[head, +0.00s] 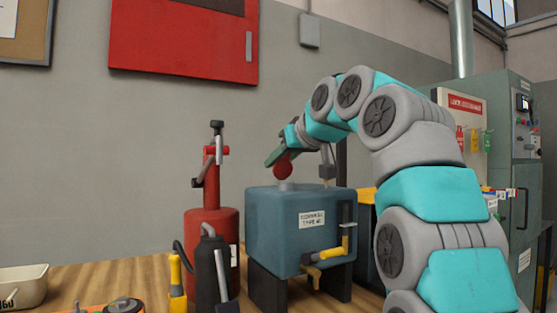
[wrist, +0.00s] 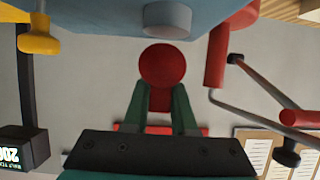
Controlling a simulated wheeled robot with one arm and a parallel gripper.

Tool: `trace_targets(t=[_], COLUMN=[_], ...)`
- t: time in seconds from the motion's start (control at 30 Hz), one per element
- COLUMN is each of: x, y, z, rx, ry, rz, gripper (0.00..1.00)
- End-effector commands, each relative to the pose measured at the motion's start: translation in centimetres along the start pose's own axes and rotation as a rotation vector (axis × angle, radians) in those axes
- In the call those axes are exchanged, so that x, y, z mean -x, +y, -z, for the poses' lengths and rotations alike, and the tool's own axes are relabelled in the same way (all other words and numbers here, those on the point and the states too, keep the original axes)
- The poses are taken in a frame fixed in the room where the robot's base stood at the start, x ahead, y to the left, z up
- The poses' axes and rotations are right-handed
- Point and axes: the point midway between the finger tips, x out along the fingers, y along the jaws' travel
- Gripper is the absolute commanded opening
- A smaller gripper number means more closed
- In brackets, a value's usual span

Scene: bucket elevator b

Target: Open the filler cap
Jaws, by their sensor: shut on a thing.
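The blue-grey tank (head: 285,220) stands on dark legs on the wooden bench, with a short pale filler neck (head: 287,186) on top. My gripper (head: 279,161) is above the neck, its green fingers shut on the round red filler cap (head: 283,171). In the wrist view the cap (wrist: 163,64) is between the green fingertips (wrist: 158,98), and the neck (wrist: 168,20) shows beyond it with its end uncovered. A narrow strip of wall appears between cap and neck, so they look slightly apart.
A red cylinder with a lever (head: 211,235) and a dark oil can (head: 210,270) stand left of the tank. A yellow-handled valve (head: 330,253) sticks out of the tank's front. A grey post (head: 326,168) rises behind the tank's right side.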

Motion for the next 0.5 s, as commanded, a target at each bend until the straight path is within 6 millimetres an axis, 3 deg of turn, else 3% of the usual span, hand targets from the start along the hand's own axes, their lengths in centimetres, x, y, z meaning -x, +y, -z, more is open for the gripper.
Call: trace_targets(t=[0.27, 0.3, 0.5], x=[-0.08, -0.09, -0.11], y=[-0.03, -0.02, 0.0], z=[-0.17, -0.18, -0.17], rx=[0.0, 0.0, 0.0], ry=[-0.005, -0.005, -0.004], rz=[0.001, 0.001, 0.0], gripper=[0.0, 0.28, 0.51])
